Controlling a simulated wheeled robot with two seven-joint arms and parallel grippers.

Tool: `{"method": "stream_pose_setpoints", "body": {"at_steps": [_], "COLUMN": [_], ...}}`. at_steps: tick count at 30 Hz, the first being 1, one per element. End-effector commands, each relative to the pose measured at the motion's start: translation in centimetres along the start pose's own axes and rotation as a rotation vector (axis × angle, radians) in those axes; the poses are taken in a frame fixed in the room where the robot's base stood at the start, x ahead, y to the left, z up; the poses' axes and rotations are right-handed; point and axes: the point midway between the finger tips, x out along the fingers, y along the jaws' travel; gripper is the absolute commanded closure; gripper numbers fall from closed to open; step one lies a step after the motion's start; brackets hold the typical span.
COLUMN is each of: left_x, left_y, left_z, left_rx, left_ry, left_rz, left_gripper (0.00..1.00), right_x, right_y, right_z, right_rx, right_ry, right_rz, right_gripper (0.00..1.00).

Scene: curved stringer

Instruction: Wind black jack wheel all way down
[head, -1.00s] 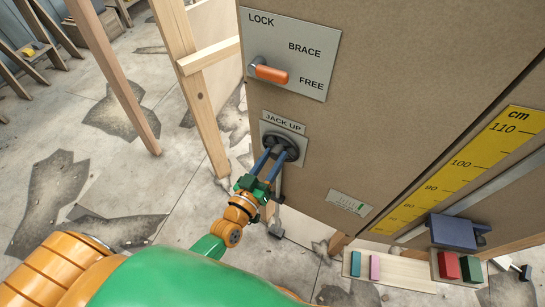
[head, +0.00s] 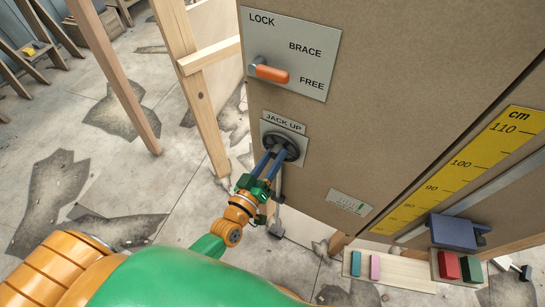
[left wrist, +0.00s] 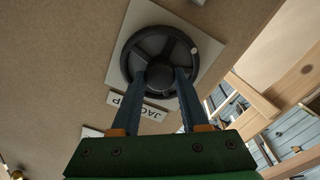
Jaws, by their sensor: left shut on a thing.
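The black jack wheel (head: 286,146) is mounted on a grey plate under the "JACK UP" label (head: 285,122) on the brown panel. My left gripper (head: 270,162) reaches up to it from below, with its two blue-grey fingers on the wheel. In the left wrist view the wheel (left wrist: 160,45) shows as a dark rim with spokes and a round hub, and a small pale dot lies on the rim at its right. The fingers of my left gripper (left wrist: 162,82) are on either side of the hub, shut on the wheel. My right gripper is not in view.
A lever plate (head: 290,45) marked LOCK, BRACE and FREE carries an orange handle (head: 271,73) above the wheel. A yellow cm scale (head: 460,165) runs down the panel's right. Coloured blocks lie on a pale board (head: 405,274) at lower right. Wooden posts (head: 200,90) stand left.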

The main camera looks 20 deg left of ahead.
Motion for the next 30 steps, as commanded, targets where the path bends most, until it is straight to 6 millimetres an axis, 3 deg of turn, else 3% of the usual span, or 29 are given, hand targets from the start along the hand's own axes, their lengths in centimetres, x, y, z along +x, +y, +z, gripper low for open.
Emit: {"method": "stream_pose_setpoints", "body": {"at_steps": [1, 3, 4, 13, 22, 30], "left_x": [0.0, 0.0, 0.0, -0.3, -6.0, -7.1], "left_y": [0.0, 0.0, 0.0, 0.0, -0.1, 0.0], "left_z": [0.1, 0.1, 0.1, 0.1, 0.2, 0.1], "left_rx": [0.0, 0.001, 0.001, 0.001, 0.001, 0.001], "left_ry": [-0.002, -0.002, -0.001, -0.001, -0.004, -0.001], "left_rz": [0.0, 0.0, 0.0, 0.0, -0.001, 0.0], "left_gripper": [0.48, 0.29, 0.26, 0.26, 0.26, 0.26], "right_x": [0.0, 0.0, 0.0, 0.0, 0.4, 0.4], "right_y": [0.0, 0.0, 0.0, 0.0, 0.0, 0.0], "right_z": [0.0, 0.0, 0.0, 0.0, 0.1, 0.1], "right_rx": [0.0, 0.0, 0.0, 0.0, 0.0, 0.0], "right_ry": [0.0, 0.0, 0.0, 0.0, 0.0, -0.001], "right_rz": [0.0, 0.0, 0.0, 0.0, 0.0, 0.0], "right_gripper": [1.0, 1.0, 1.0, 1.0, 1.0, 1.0]}}
